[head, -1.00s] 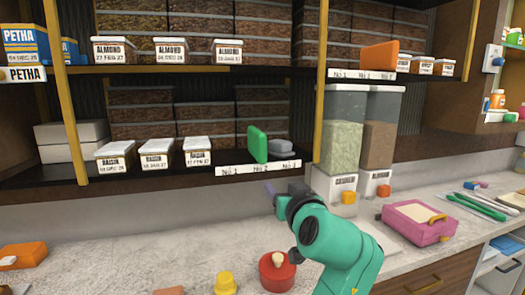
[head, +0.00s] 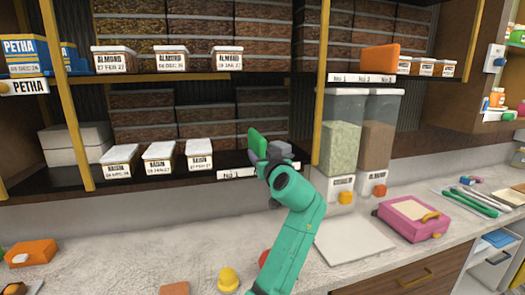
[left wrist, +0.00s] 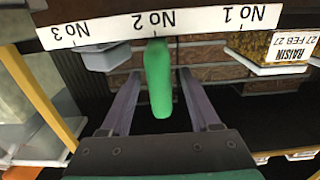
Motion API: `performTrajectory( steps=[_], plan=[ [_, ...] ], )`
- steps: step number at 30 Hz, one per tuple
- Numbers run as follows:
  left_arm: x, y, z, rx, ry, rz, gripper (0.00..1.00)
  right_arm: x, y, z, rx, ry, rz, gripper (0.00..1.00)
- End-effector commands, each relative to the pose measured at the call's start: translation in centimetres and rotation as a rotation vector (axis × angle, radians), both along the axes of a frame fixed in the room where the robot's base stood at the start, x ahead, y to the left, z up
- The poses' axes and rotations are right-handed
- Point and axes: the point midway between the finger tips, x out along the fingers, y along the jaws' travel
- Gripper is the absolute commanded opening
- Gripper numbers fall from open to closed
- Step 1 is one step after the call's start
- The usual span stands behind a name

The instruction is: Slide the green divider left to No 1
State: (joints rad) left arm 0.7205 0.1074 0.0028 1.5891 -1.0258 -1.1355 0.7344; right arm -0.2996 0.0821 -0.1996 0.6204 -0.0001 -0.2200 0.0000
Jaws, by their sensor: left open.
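The green divider (head: 257,143) stands upright on the lower shelf, right of the raisin boxes. In the left wrist view, which is upside down, the divider (left wrist: 159,80) is at the No 2 mark of the white label strip (left wrist: 160,22). No 1 is to its right there and No 3 to its left. My left gripper (head: 266,160) is at the shelf's front edge, its fingers open on either side of the divider, with gaps visible on both sides. In the head view it hides the divider's lower part and much of the strip. My right gripper is not in view.
A raisin box (left wrist: 293,47) stands by No 1. A grey block (head: 281,149) is just right of the divider. A yellow post (head: 320,90) stands farther right.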

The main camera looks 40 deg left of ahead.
Motion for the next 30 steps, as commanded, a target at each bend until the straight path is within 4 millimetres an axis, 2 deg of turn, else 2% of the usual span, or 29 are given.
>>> performTrajectory(
  steps=[3,4,6,9,30],
  plan=[
    [-0.02,-0.02,-0.05,0.000,0.000,0.000,0.62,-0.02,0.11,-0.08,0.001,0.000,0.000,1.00],
    [-0.01,-0.03,-0.05,0.000,0.000,0.000,0.59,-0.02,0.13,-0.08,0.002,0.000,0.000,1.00],
    [-0.02,-0.05,-0.04,0.000,0.000,0.000,0.32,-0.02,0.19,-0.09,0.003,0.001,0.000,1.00],
    [-0.03,-0.06,-0.03,0.001,0.001,0.000,0.00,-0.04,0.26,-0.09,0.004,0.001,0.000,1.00],
    [-0.03,-0.08,-0.03,0.001,0.001,0.000,0.00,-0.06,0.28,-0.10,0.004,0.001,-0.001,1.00]
  ],
)
